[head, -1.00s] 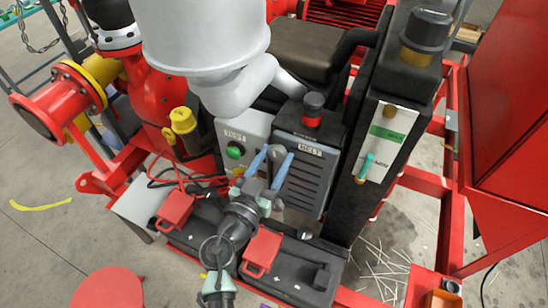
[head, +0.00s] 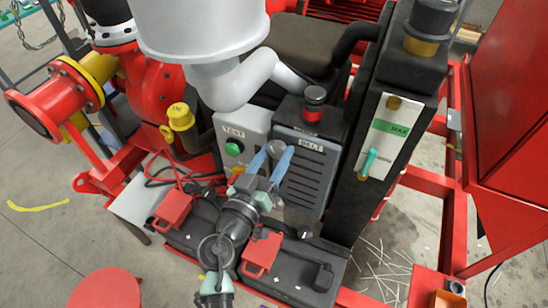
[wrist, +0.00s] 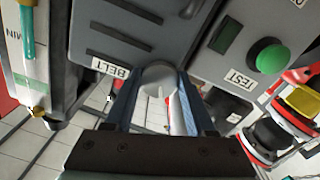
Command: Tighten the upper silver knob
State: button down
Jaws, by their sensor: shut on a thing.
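The upper silver knob (head: 276,147) is a rounded grey knob at the top edge of the grey panel labelled BELT. In the wrist view the knob (wrist: 158,76) sits between the two blue fingers of my gripper (wrist: 158,88). In the head view my gripper (head: 271,156) reaches up to it from the front, with a finger on each side. It is shut on the knob. A second silver knob (wrist: 190,9) shows at the top edge of the wrist view, apart from the fingers. My wrist hides part of the panel's left side in the head view.
A TEST box (head: 238,138) with a green button stands left of the BELT panel (head: 305,175). A white canister (head: 205,30) and its pipe hang close above. A black column with a level gauge (head: 385,140) stands to the right. Two red latches (head: 262,253) lie below.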

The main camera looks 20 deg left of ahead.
jog(key=n+b, duration=0.1)
jog(key=n, duration=0.2)
jog(key=shift+n, duration=0.4)
jog(key=n, duration=0.3)
jog(key=shift+n, duration=0.3)
jog(key=n, duration=0.3)
jog(key=shift+r+n, duration=0.1)
jog(key=shift+n, duration=0.2)
jog(key=n, duration=0.3)
jog(key=shift+n, duration=0.3)
jog(key=n+p, duration=0.1)
jog(key=n, duration=0.2)
jog(key=shift+r+n+p, duration=0.1)
jog(key=shift+n+p, duration=0.2)
jog(key=n+p, duration=0.1)
jog(key=n, duration=0.2)
jog(key=shift+n, duration=0.4)
jog(key=n+p, duration=0.2)
jog(key=n, duration=0.2)
jog(key=shift+r, duration=0.1)
jog(key=shift+n+p, duration=0.7)
jog(key=shift+n, duration=0.8)
